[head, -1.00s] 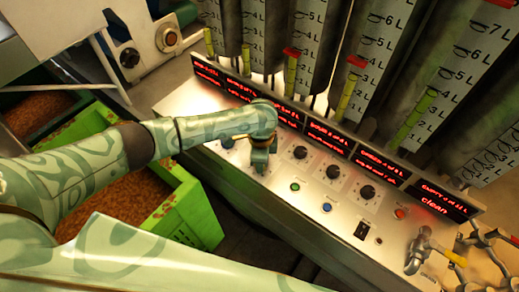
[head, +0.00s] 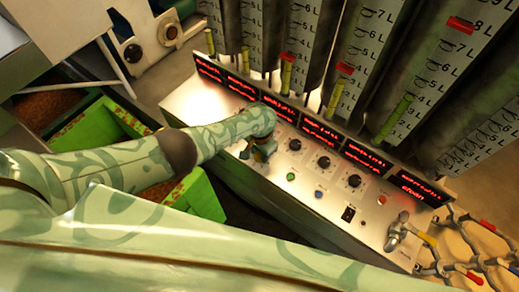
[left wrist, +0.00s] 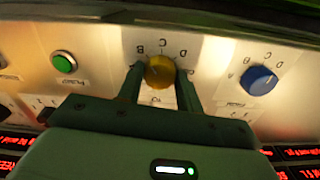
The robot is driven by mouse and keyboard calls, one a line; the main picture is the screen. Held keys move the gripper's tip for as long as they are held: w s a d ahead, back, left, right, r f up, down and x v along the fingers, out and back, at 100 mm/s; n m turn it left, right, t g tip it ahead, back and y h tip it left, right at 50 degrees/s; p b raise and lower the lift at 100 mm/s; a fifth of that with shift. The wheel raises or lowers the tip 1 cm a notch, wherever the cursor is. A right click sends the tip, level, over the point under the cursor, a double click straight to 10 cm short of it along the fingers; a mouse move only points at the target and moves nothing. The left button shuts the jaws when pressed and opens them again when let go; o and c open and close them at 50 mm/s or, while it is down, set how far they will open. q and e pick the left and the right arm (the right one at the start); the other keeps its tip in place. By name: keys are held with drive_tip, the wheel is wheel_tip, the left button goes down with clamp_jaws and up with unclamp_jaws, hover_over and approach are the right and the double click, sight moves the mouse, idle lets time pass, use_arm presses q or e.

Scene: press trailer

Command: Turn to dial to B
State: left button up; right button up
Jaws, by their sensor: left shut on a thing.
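A round yellow dial (left wrist: 160,72) sits on the metal panel, with printed letters including B, C and D around its edge in the left wrist view. Which letter it points at is too unclear to tell. My left gripper (left wrist: 158,84) is shut on this dial, one finger on each side. In the head view my left gripper (head: 260,152) reaches down to the control panel (head: 335,205) and hides the dial. My right gripper is not in view.
A blue dial (left wrist: 259,80) and a green button (left wrist: 64,62) flank the held dial. Several other dials, such as a black one (head: 324,162), line the panel. Red displays (head: 321,134) and tall gauges stand behind. A metal tap (head: 402,232) sits at the right end.

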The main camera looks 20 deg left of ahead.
use_arm(q)
drive_tip(key=shift+d+n, duration=0.1)
drive_tip(key=shift+n, duration=0.5)
drive_tip(key=o, duration=1)
wheel_tip(320, 180, up, 16)
drive_tip(key=p, duration=1.1)
drive_tip(key=shift+r, duration=0.15)
